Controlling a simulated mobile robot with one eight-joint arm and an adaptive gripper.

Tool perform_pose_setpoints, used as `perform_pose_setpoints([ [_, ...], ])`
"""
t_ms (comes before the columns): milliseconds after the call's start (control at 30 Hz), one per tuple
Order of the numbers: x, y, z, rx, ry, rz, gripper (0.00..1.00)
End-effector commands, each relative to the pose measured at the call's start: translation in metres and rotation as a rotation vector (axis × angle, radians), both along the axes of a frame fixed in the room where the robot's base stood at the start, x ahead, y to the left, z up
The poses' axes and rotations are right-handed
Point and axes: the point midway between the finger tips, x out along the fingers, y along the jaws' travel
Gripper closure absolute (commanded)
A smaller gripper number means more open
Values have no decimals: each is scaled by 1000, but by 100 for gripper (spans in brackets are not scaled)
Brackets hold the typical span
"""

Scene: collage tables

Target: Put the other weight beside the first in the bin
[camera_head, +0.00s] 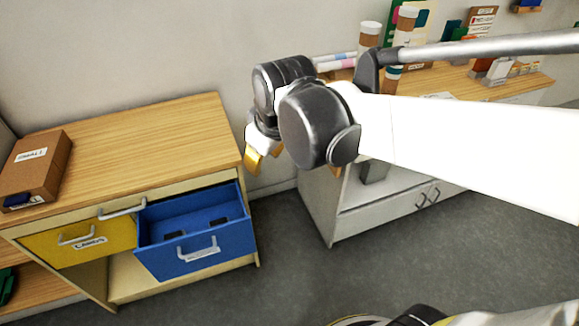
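A blue bin (199,261), pulled out like a drawer, hangs open at the front of the wooden table, with a handle and a white label on its front. Two small dark items, one at left (174,235) and one at right (219,221), show inside it along the front wall; I cannot tell whether they are weights. My gripper (254,162), with yellow fingertips, hangs in the air just right of the table's right edge, above and right of the bin. It is seen from the side, and I cannot see anything held in it.
A shut yellow drawer (80,243) is left of the blue bin. A brown box (35,168) lies on the wooden tabletop (140,135); the rest of that top is clear. A second desk (385,218) with jars and boxes stands behind my arm. Grey floor lies between.

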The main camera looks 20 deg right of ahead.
Motion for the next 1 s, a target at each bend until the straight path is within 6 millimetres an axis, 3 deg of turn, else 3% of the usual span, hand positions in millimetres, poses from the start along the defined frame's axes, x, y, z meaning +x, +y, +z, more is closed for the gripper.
perform_pose_setpoints([
  [33,-22,-10,5,27,-28,-70,61],
  [100,-46,-19,8,69,-67,-166,61],
  [200,-75,-30,7,124,-117,-283,61],
  [333,-99,-38,2,179,-163,-389,61],
  [500,-110,-42,-2,211,-188,-446,61],
  [1000,-110,-42,-2,212,-189,-447,61],
])
